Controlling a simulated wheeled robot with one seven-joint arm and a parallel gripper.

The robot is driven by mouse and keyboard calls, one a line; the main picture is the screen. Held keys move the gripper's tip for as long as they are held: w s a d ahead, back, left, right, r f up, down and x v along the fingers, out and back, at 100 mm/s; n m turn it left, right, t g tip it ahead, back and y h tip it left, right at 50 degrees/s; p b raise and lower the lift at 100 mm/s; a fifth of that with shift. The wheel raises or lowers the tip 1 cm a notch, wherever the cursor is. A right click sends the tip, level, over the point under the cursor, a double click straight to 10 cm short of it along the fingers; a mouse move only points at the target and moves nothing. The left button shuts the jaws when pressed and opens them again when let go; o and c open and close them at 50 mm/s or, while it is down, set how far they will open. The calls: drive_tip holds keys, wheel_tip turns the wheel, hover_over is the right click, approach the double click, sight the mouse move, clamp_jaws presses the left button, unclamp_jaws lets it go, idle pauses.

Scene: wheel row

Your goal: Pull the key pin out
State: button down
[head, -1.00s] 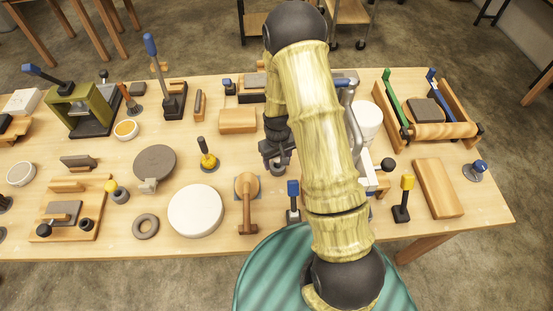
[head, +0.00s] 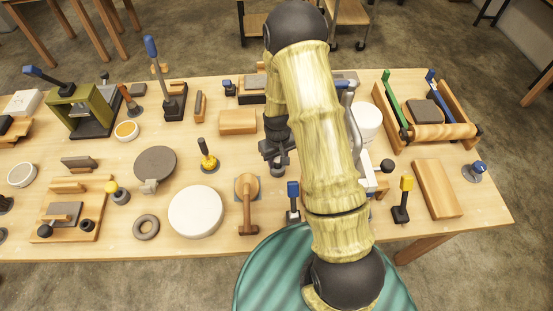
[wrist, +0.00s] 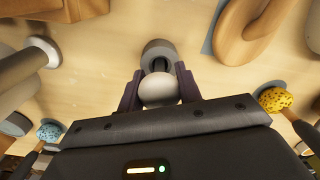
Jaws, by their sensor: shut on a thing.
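In the wrist view, the two dark fingers of my gripper (wrist: 159,74) are closed on either side of a pale rounded knob, which I take to be the head of the key pin (wrist: 158,91). A short dark part shows just beyond the knob, in front of a grey round base (wrist: 158,50). I cannot tell how far the pin sits in the base. In the head view, my gripper (head: 277,152) is low over the middle of the table, and my arm hides much of the area around it.
A wooden block (head: 238,121) lies left of my gripper. A yellow-based post (head: 208,160) and a wooden handle piece (head: 247,200) stand nearby on the left. A blue-topped post (head: 293,199) is in front. Bare tabletop (head: 240,148) shows between them.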

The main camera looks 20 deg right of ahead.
drive_tip(key=shift+r, duration=0.3)
idle(0.5)
drive_tip(key=shift+w+r+p, duration=0.1)
drive_tip(key=shift+r+p, duration=2.95)
drive_tip(key=shift+r, duration=0.8)
drive_tip(key=shift+s+r+p, duration=0.2)
drive_tip(key=shift+r+p, duration=0.25)
drive_tip(key=shift+r, duration=0.25)
drive_tip(key=shift+w, duration=0.1)
